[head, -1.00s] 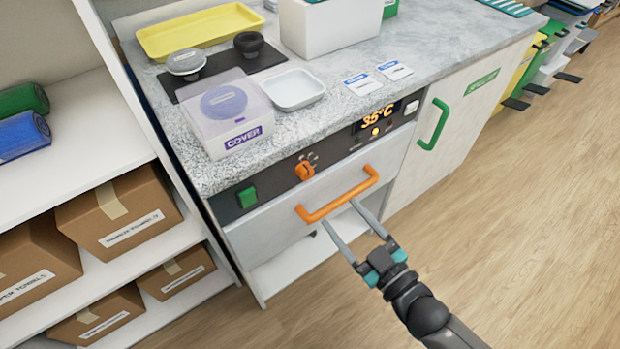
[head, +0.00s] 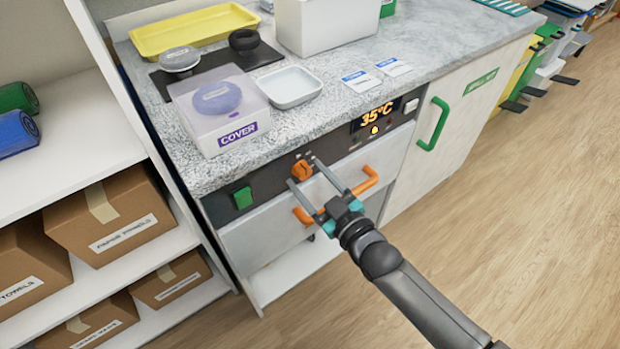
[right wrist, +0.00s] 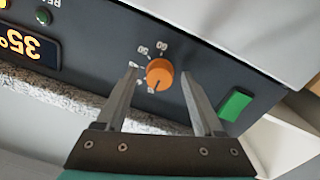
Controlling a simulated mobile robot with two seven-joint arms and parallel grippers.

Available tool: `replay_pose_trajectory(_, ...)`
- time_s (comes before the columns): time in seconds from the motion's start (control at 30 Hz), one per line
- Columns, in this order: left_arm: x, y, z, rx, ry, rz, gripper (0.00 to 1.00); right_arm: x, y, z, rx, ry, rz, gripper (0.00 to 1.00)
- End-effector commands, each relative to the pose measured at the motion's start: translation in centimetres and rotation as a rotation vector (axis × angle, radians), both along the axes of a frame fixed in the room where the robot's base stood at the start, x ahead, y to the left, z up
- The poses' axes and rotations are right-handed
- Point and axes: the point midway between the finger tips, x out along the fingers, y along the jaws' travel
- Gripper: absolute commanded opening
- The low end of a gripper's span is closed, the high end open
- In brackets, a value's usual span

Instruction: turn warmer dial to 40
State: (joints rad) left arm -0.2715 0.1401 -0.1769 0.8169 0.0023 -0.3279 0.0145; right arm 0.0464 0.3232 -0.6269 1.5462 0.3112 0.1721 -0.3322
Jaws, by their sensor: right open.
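The warmer's orange dial (head: 302,170) sits on the dark front panel (head: 330,150), above the orange drawer handle (head: 368,182). The display (head: 378,116) reads 35°C. My right gripper (head: 302,171) is open, its two fingers pointing at the panel, one on each side of the dial. In the right wrist view the dial lies between the fingertips, with gaps on both sides; I see no contact. My left gripper is not in view.
A green switch (head: 243,197) is on the panel left of the dial. A clear box labelled COVER (head: 222,115) and a white dish (head: 290,88) stand on the counter above. A shelf with cardboard boxes (head: 110,215) is at the left. Open floor lies at the right.

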Motion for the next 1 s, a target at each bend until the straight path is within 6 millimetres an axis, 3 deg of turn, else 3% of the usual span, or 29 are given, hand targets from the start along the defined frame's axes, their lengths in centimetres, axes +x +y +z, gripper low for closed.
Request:
replay_pose_trajectory(0.1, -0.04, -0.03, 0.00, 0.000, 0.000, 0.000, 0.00, 0.00, 0.01, 0.02, 0.000, 0.000, 0.000, 0.67)
replay_pose_trajectory(0.7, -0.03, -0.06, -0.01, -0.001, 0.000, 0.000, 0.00, -0.02, -0.04, 0.01, 0.000, 0.000, 0.000, 0.00)
replay_pose_trajectory(1.0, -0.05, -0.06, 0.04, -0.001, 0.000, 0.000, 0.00, -0.03, -0.04, 0.01, 0.006, 0.004, 0.000, 0.00)
